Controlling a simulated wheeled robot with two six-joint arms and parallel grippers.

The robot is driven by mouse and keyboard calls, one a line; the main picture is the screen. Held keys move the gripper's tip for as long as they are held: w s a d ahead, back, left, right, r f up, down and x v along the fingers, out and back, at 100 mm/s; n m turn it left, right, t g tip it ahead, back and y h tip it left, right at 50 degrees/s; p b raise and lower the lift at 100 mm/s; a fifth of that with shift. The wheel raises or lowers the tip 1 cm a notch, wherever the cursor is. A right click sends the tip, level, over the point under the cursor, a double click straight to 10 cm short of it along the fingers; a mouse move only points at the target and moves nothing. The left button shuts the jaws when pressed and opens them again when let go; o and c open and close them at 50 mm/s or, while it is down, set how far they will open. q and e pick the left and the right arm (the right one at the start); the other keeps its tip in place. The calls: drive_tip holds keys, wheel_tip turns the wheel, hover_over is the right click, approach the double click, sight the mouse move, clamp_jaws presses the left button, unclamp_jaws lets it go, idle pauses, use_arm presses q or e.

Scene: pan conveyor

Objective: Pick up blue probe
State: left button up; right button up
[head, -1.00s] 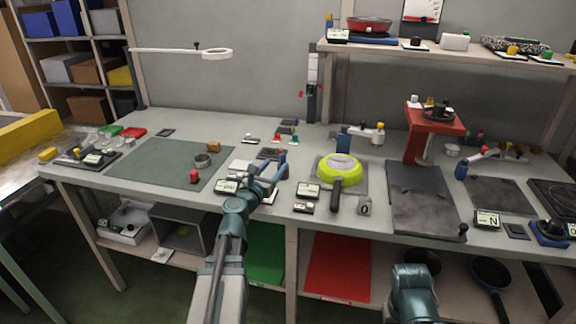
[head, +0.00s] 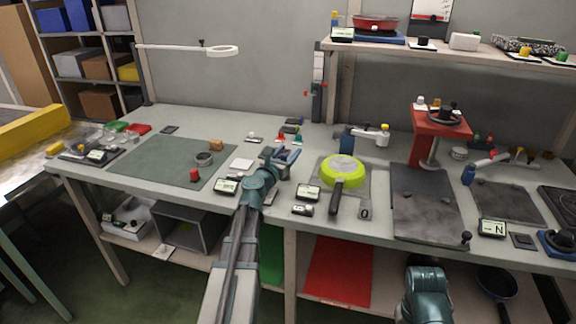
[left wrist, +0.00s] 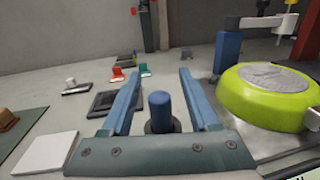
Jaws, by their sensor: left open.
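A short upright blue cylinder on a dark round base, which I take as the blue probe (left wrist: 160,106), shows in the left wrist view. It stands between the two blue fingers of my left gripper (left wrist: 160,80), with clear gaps on both sides. In the head view my left gripper (head: 281,154) is over the middle of the bench, open, and I cannot make out the probe there. My right gripper is not in view; only part of that arm shows at the bottom right.
A lime-green pan (head: 342,170) lies just right of my left gripper, near a blue post (left wrist: 228,54). A white square plate (left wrist: 46,152) lies to the left. Small displays (head: 226,186) line the bench front. The green mat (head: 150,165) has free room.

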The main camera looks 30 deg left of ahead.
use_arm(q)
drive_tip(key=shift+s, duration=0.1)
clamp_jaws()
drive_tip(key=shift+r, duration=0.1)
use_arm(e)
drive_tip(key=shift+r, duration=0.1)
